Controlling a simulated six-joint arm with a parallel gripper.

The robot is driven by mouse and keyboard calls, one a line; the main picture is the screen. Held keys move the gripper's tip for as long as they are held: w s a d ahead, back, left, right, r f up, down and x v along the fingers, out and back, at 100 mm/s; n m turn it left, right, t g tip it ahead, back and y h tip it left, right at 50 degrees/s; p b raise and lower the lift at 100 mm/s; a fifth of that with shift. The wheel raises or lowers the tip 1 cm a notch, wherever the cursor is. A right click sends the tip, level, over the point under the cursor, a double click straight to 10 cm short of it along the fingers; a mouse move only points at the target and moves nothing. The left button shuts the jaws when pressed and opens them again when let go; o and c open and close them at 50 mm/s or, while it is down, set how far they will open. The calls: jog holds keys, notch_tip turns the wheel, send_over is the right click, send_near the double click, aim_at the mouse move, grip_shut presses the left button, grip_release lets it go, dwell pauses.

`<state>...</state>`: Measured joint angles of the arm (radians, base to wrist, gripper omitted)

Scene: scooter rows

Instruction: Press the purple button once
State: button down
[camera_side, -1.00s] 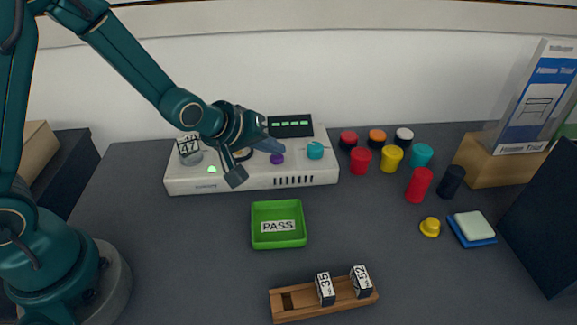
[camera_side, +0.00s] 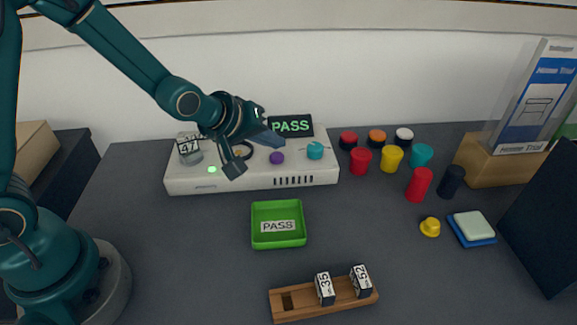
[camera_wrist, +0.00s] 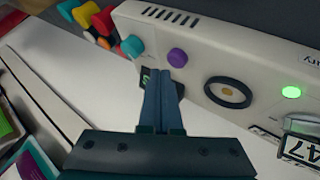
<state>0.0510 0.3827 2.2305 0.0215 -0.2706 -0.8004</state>
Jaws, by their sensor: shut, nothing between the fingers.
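The purple button (camera_side: 277,158) is a small round knob on the top of the white machine (camera_side: 200,182). It also shows in the wrist view (camera_wrist: 177,58), just beyond my fingertips. My gripper (camera_side: 262,140) is shut and empty, a little to the left of and above the button in the side view. In the wrist view my shut fingers (camera_wrist: 163,75) point toward the button, with a small gap showing in the picture. The machine's display (camera_side: 291,125) reads PASS in green letters.
On the machine are a teal knob (camera_side: 314,150), a green light (camera_side: 212,169), a dark ring and a holder with a 47 block (camera_side: 188,146). A green PASS tray (camera_side: 278,244) and a wooden rack (camera_side: 335,302) stand in front. Several coloured cylinders stand right.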

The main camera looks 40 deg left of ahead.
jog(key=shift+r, duration=0.1)
jog(key=shift+r, duration=2.4)
jog(key=shift+r, duration=0.15)
notch_tip(320, 180, up, 6)
jog(key=t, duration=0.2)
send_over(274, 158)
jog(key=s, duration=0.1)
jog(key=s+a+r+m+g, duration=0.1)
jog(key=s+a+r+m, duration=0.15)
jog(key=s, duration=0.45)
jog(key=s+f+m+g, duration=0.2)
jog(key=s+m, duration=0.1)
jog(key=s, duration=0.4)
jog(key=s+f+m+g, duration=0.2)
jog(key=s+f+m, duration=0.1)
jog(key=s, duration=0.3)
jog(key=shift+s+d+f+g, duration=0.15)
jog(key=shift+s+g, duration=0.15)
jog(key=shift+s, duration=0.1)
